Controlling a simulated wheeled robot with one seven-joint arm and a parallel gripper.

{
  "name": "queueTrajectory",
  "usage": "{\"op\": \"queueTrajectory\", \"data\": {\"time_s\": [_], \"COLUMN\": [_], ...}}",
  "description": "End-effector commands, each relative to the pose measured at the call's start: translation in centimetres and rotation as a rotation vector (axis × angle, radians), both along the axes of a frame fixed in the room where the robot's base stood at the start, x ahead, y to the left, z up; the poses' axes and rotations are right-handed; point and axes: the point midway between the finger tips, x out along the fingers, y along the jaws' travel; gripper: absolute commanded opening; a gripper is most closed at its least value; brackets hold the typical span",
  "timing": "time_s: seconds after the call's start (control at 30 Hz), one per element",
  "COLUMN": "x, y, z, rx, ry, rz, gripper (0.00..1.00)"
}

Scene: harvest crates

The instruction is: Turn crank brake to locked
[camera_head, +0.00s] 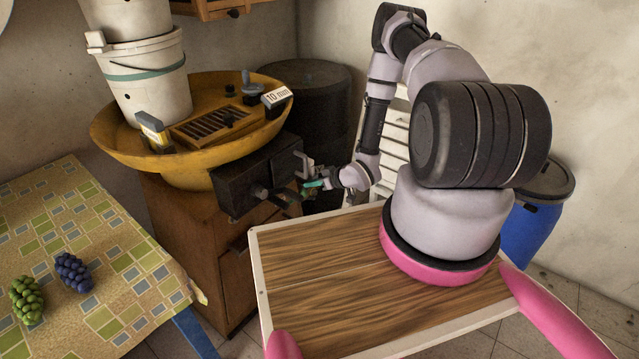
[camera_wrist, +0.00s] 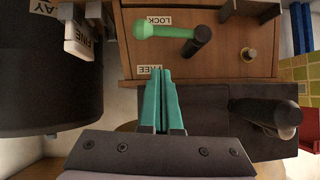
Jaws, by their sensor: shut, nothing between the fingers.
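In the wrist view, the crank brake shows as a lever with a green round knob (camera_wrist: 145,31) on a dark pivot post (camera_wrist: 198,40). The lever lies nearly level and points left, with its knob close to the LOCK label (camera_wrist: 152,20). The FREE label (camera_wrist: 155,70) is farther below the knob. My gripper (camera_wrist: 163,75) has green fingers pressed together with nothing between them. The fingertips are beside the FREE label and apart from the lever. In the head view, my gripper (camera_head: 314,184) is at the right end of the black box (camera_head: 245,180); the lever is hard to make out there.
A yellow basin (camera_head: 115,140) with white buckets (camera_head: 150,80) stands over the wooden cabinet (camera_head: 195,245). A tiled-pattern table (camera_head: 80,225) with grapes is at the left.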

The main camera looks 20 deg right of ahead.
Motion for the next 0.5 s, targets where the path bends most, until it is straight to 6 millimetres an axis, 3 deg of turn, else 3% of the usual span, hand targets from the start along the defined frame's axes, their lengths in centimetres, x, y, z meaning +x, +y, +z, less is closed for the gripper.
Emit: {"op": "queueTrajectory", "data": {"time_s": [0.17,0.3,0.5], "x": [2.4,2.5,2.7], "y": [2.1,2.4,2.6], "z": [-2.1,-4.3,-5.7], "rx": [0.0,-0.001,0.001], "ry": [0.0,0.001,0.001], "rz": [0.001,0.0,-0.003], "gripper": [0.0,0.0,0.0]}}
